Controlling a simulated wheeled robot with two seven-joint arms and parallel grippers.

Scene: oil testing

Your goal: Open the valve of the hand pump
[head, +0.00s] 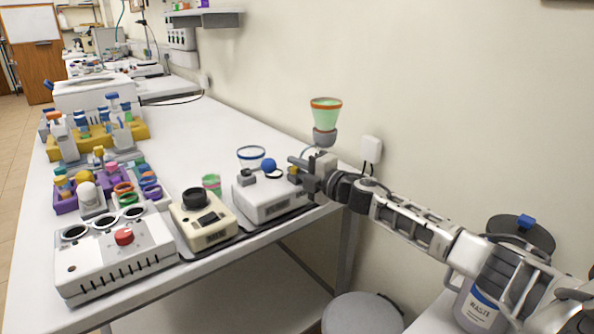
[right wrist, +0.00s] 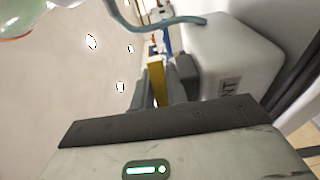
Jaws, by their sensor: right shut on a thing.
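A white boxy unit (head: 272,200), which seems to be the hand pump, stands at the table's right end. A blue ball (head: 268,165) shows at its top. A green funnel with an orange rim (head: 326,115) rises behind it on a grey neck. My right gripper (head: 297,172) is at the unit's right end, shut on a small yellow piece that looks like the valve handle (right wrist: 157,82). The yellow piece stands between the fingers in the right wrist view, beside the white housing (right wrist: 230,55). The fingers hide part of it. My left gripper is out of view.
A beige device with a black knob (head: 205,220) and a white device with a red button (head: 115,255) stand to the left. Purple racks (head: 75,200) hold coloured vials. A waste container (head: 478,308) is below my right arm. The wall is close behind the unit.

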